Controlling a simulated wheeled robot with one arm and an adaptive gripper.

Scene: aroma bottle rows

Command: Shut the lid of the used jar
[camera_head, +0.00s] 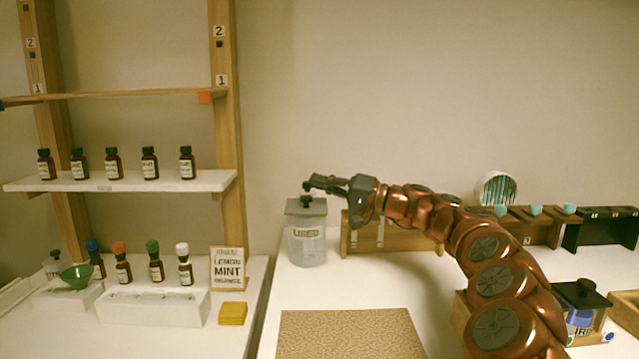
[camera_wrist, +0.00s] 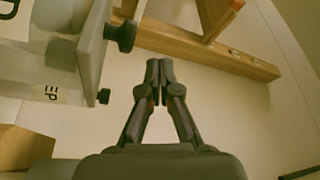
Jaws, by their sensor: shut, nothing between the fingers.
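The used jar (camera_head: 307,243) is a clear, grey-tinted container with a USED label, standing upright at the back left of the right-hand table. Its grey lid (camera_head: 306,208) lies level across the top, with a dark knob (camera_head: 306,200) on it. The lid also shows in the wrist view (camera_wrist: 92,42), on the left, with its knob (camera_wrist: 121,36). I see no clear gap under the lid. My gripper (camera_head: 310,184) is just above the knob. In the wrist view its fingertips (camera_wrist: 159,70) are together and empty, apart from the lid.
A wooden rack (camera_head: 390,236) stands right of the jar, below my arm. A jar with a dark lid (camera_head: 581,300) stands at the right. A brown mat (camera_head: 350,335) lies in front. Shelves with small bottles (camera_head: 111,163) are on the left.

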